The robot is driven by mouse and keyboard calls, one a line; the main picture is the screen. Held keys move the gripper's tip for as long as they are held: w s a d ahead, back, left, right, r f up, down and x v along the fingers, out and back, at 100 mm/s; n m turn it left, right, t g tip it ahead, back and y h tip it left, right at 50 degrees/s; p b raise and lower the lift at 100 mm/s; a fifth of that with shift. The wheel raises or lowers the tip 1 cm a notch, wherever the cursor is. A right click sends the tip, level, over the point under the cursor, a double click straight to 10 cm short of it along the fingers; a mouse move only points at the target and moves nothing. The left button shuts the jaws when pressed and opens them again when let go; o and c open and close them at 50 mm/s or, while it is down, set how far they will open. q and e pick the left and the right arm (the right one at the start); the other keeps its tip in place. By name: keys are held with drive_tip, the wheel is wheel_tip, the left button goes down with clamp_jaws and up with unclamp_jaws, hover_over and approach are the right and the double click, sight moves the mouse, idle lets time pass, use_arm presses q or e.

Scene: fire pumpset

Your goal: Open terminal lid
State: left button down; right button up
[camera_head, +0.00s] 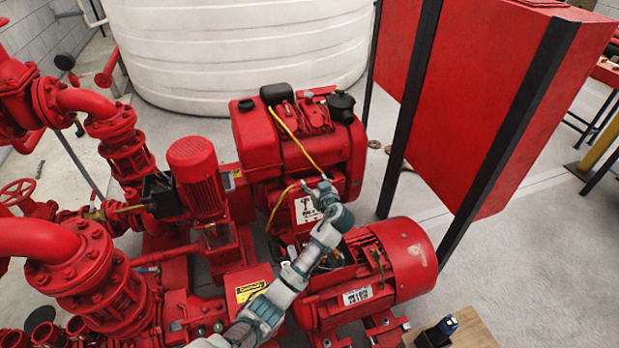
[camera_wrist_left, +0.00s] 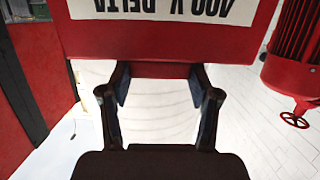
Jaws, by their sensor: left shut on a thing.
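The red terminal lid (camera_head: 306,207), with a white label, stands raised beside the red motor (camera_head: 404,258) in the head view. In the left wrist view the lid (camera_wrist_left: 160,46) fills the top, its label reading "400 V DELTA" upside down. My left gripper (camera_head: 322,191) is at the lid; in the wrist view its two fingers (camera_wrist_left: 158,82) are on the lid's near edge. The terminal box (camera_head: 347,262) on the motor shows dark inside, partly hidden by my left arm. My right gripper is not in view.
A red engine (camera_head: 262,136) with yellow hoses stands behind. Red pumps and pipes (camera_head: 88,262) crowd the left. A tall red panel (camera_head: 470,90) on black posts stands at right. A wooden surface (camera_head: 473,331) with a dark tool is at bottom right.

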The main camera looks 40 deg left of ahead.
use_arm(q)
drive_tip(key=shift+s+d, duration=0.1)
drive_tip(key=shift+d, duration=0.25)
drive_tip(key=shift+c, duration=1.2)
unclamp_jaws()
drive_tip(key=shift+f, duration=0.1)
drive_tip(key=v, duration=1.2)
